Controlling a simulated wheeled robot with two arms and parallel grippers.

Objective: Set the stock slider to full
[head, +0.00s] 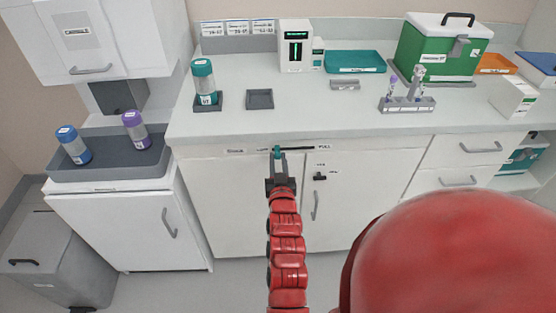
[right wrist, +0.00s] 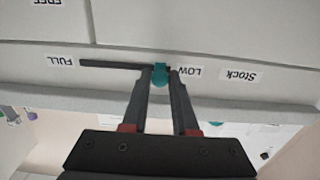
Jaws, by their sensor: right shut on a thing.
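The stock slider is a dark slot (head: 300,148) in the white cabinet front under the counter, with a teal knob (head: 277,150). The right wrist view shows the slot (right wrist: 110,65) upside down, with the knob (right wrist: 160,75) at or close to its LOW end. The LOW label (right wrist: 188,72) is beside the knob, the FULL label (right wrist: 60,62) beyond the slot's other end. My right gripper (head: 279,160) is shut on the knob, with one finger on each side, as the right wrist view (right wrist: 161,82) shows. My left gripper is not in view.
A small black switch (head: 319,177) with labels sits on the cabinet to the right of my gripper, above a door handle (head: 314,206). The counter (head: 330,112) above holds a teal-lidded bottle (head: 204,80), a tube rack (head: 408,104) and a green box (head: 436,50). The slot toward FULL is clear.

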